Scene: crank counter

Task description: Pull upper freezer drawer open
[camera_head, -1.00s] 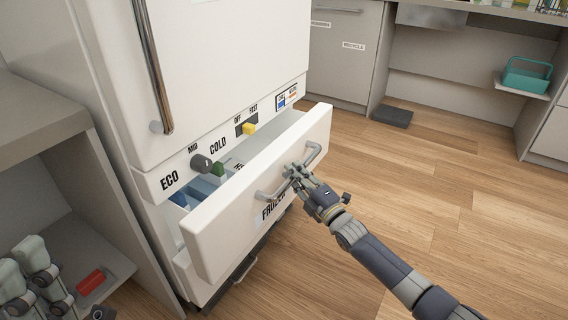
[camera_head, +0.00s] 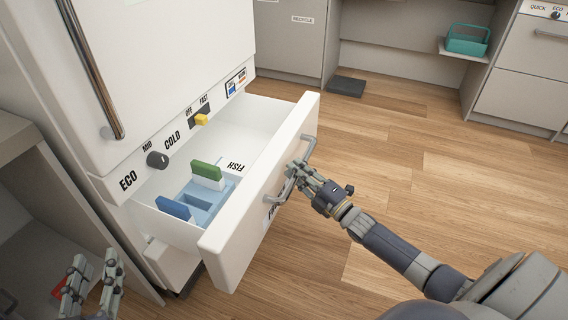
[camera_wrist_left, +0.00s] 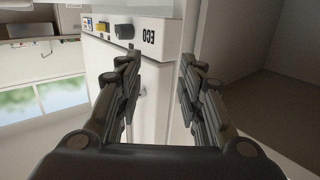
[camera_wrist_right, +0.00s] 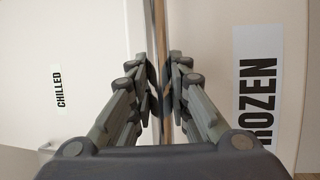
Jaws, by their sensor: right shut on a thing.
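The upper freezer drawer (camera_head: 238,244) is white and stands well out from the white fridge. Inside it show a blue divided tray (camera_head: 208,202), a green tab and a "FISH" label. My right gripper (camera_head: 296,176) is shut on the drawer's metal handle (camera_head: 307,151); the right wrist view shows the bar between the fingers (camera_wrist_right: 166,88), beside the "FROZEN" label. My left gripper (camera_head: 92,284) is open and empty at the lower left, near the side counter. In the left wrist view its fingers (camera_wrist_left: 158,85) are apart, with the fridge beyond.
The fridge door with its long vertical handle (camera_head: 92,72) stands above the drawer. A control strip has a dark knob (camera_head: 157,160) and a yellow slider (camera_head: 201,120). A counter (camera_head: 16,139) borders the left. Open wooden floor (camera_head: 400,150) lies right of the drawer.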

